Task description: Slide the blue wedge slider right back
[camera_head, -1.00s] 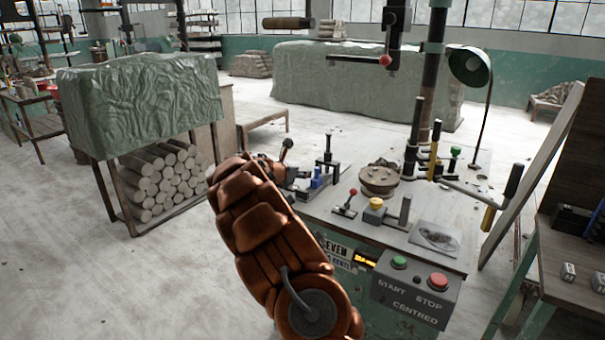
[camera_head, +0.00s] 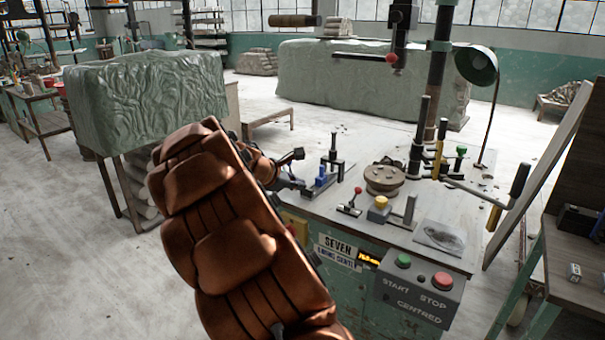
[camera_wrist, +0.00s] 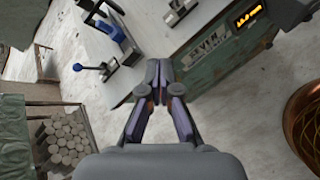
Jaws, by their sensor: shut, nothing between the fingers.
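The blue wedge slider (camera_head: 320,181) sits on a narrow metal track near the left end of the machine table (camera_head: 340,225), beside a dark upright post. In the wrist view the blue slider (camera_wrist: 112,33) lies up and left of my fingertips. My gripper (camera_wrist: 159,72) is shut and empty, with its fingers together over the table's edge. It looks apart from the slider, though its height above the table is hard to judge.
A lever with a blue knob (camera_wrist: 78,67) stands left of my fingers. A red-knobbed lever (camera_head: 357,191), a yellow button (camera_head: 381,202) and a round clay-covered wheel (camera_head: 384,178) are right of the slider. The start-stop box (camera_head: 418,285) is in front. Stacked logs (camera_wrist: 68,140) lie below left.

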